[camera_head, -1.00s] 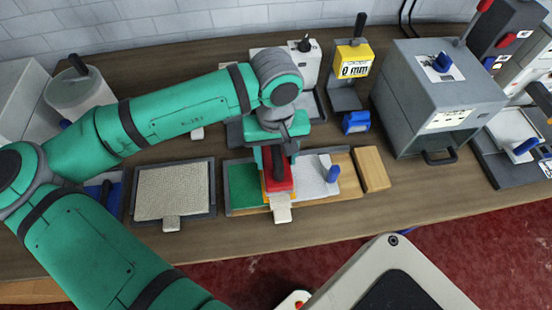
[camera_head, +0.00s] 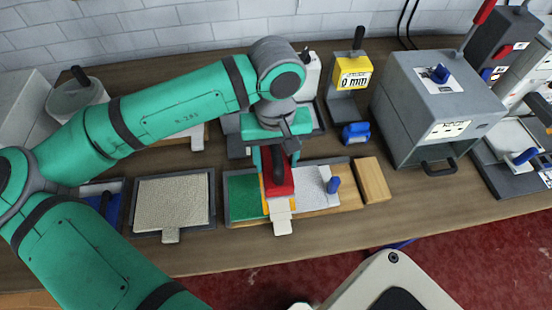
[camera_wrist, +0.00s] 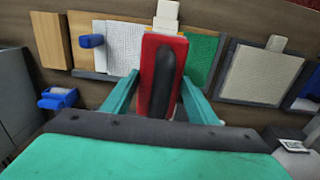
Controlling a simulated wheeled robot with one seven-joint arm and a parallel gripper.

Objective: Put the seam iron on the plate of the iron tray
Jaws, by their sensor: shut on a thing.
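The seam iron (camera_head: 272,188) is red with a black grip. My gripper (camera_head: 277,170) is shut on it, with one teal finger on each side. In the wrist view the iron (camera_wrist: 149,93) is between the fingers, over the middle of a work board (camera_head: 345,190) with a green piece and a white piece. I cannot tell the gap below the iron. A dark, low tray (camera_head: 236,150) shows partly behind my arm; it may be the iron tray, but its plate is hidden.
A beige mat in a dark frame (camera_head: 173,202) lies left of the board, a wooden block (camera_head: 372,180) right of it. A blue object (camera_head: 355,132), a yellow gauge (camera_head: 351,75) and a grey box machine (camera_head: 440,105) stand behind and right. Bare table lies along the front.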

